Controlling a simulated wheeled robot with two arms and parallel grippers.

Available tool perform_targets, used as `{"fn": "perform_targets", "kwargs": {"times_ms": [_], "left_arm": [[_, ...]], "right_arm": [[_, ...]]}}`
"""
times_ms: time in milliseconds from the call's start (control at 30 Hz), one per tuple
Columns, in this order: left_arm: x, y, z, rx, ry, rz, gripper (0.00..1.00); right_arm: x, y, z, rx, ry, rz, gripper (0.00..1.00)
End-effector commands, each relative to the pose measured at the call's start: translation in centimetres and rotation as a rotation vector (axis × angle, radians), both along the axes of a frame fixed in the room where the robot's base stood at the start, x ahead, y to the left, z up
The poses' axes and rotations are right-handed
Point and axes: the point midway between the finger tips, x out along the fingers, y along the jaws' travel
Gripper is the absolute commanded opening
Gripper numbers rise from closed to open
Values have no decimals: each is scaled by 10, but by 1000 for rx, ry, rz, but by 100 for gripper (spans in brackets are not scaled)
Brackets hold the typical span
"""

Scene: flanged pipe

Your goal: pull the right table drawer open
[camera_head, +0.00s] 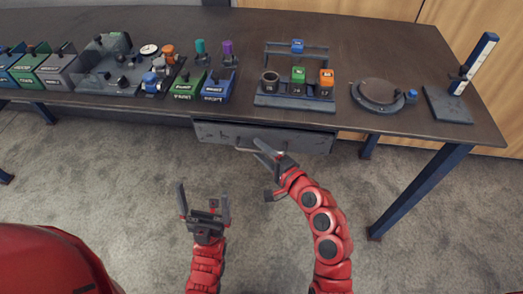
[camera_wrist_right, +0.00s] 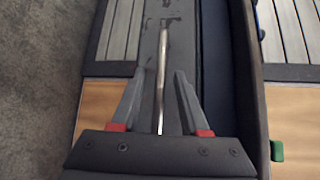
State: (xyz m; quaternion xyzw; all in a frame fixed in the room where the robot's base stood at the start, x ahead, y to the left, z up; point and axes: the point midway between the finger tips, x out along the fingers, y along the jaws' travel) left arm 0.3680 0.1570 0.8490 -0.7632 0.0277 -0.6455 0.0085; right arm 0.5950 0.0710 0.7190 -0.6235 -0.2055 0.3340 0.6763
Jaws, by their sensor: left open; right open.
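The right table drawer (camera_head: 300,140) has a dark grey front below the table's front edge; I cannot tell whether it stands slightly open. Its thin metal handle (camera_head: 246,150) is partly hidden by my right gripper in the head view. My right gripper (camera_head: 263,168) is open just in front of the drawer. In the right wrist view the bar handle (camera_wrist_right: 163,70) runs between the spread fingers (camera_wrist_right: 160,85), with a gap on both sides. My left gripper (camera_head: 204,195) is open and empty, pointing toward the table, away from the drawer.
The dark table (camera_head: 370,60) carries a rack with blocks (camera_head: 295,103), a round fixture (camera_head: 378,97), an upright gauge (camera_head: 450,107) and several coloured bins (camera_head: 188,86). A blue table leg (camera_head: 418,190) stands at the right. The floor (camera_head: 110,180) in front is clear.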

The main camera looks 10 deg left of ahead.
Motion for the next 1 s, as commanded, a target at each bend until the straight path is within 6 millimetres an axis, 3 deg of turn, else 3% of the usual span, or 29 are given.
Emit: {"fn": "perform_targets", "kwargs": {"times_ms": [67, 300, 1000], "left_arm": [[0, 0, 0, 0, 0, 0, 100], [0, 0, 0, 0, 0, 0, 100], [0, 0, 0, 0, 0, 0, 100]], "right_arm": [[0, 0, 0, 0, 0, 0, 45], [0, 0, 0, 0, -1, -1, 1], [0, -1, 1, 1, -1, -1, 0]]}}
